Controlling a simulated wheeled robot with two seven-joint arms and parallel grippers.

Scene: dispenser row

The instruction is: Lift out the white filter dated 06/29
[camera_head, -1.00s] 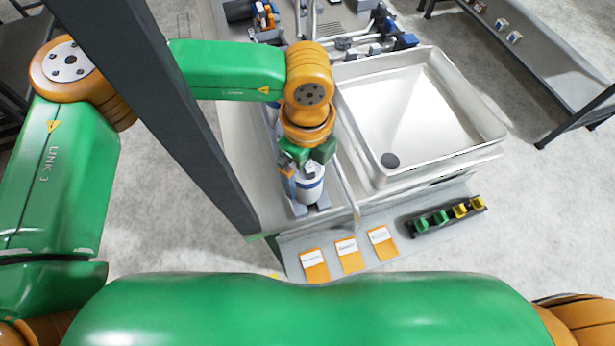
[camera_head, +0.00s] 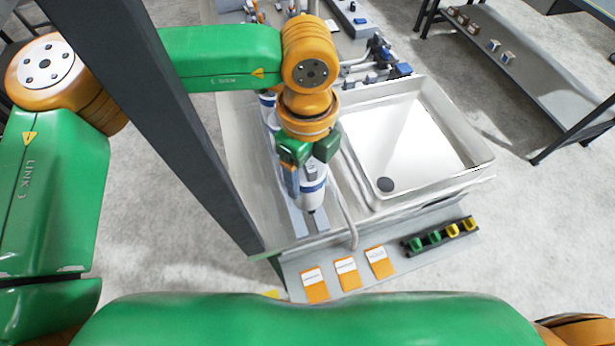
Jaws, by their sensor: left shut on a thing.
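A white filter (camera_head: 312,193) with a blue band hangs below my left gripper (camera_head: 309,160) at the left side of the bench. The gripper points down and is shut on the filter's upper part. The filter is roughly upright, and its lower end shows just above a pale grey holder (camera_head: 322,222). I cannot tell how large the gap is. Any date on the filter is too small to read. Another white filter with a blue band (camera_head: 267,98) shows partly behind my left arm. My right gripper is not in view.
A steel sink (camera_head: 455,168) stands right of the filter, with a hose (camera_head: 350,215) between them. Orange-and-white cards (camera_head: 347,273) lie on the front shelf beside a dark rack (camera_head: 440,237) of green and yellow pieces. Pipes and blue fittings (camera_head: 400,70) stand behind the sink.

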